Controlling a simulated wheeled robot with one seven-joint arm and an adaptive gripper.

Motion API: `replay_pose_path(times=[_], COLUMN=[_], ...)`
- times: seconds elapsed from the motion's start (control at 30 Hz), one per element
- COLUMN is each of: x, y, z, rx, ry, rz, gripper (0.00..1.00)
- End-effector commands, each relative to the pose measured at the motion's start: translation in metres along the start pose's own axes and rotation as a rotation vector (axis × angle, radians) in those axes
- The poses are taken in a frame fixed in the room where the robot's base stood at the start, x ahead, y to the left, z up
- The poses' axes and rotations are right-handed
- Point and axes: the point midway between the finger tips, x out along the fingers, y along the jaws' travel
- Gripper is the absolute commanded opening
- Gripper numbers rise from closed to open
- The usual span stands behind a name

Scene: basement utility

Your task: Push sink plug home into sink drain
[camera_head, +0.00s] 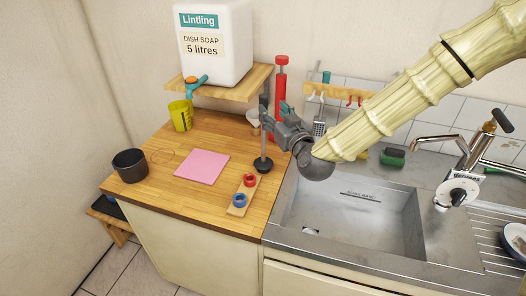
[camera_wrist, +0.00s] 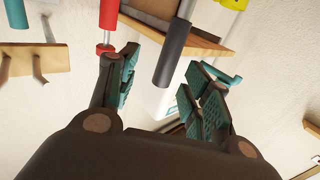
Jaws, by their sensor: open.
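The sink plug appears to be the black round foot (camera_head: 263,164) with an upright rod and dark grip, standing on the wooden counter left of the sink. Its dark grip (camera_wrist: 173,54) shows in the wrist view, in the gap between my fingers or just beyond it; I cannot tell which. My gripper (camera_head: 273,113) is open and empty, close by the upper rod, and its spread fingers show in the wrist view (camera_wrist: 166,78).
The steel basin (camera_head: 360,240) is otherwise empty. A wooden block with red and blue rings (camera_head: 239,200), a pink sheet (camera_head: 202,166), a black pot (camera_head: 130,165) and a yellow cup (camera_head: 181,115) are on the counter. A red pump (camera_head: 281,85), shelf (camera_head: 225,85) and tap (camera_head: 437,139) stand near.

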Motion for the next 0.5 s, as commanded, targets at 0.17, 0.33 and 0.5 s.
replay_pose_path(times=[0.17, 0.33, 0.5], x=[0.009, 0.021, 0.038], y=[-0.002, -0.006, -0.011], z=[0.001, 0.000, 0.003], rx=[0.000, 0.000, 0.000], ry=[-0.002, -0.002, -0.002], rz=[-0.002, -0.004, -0.005], gripper=[0.49, 0.49, 0.49])
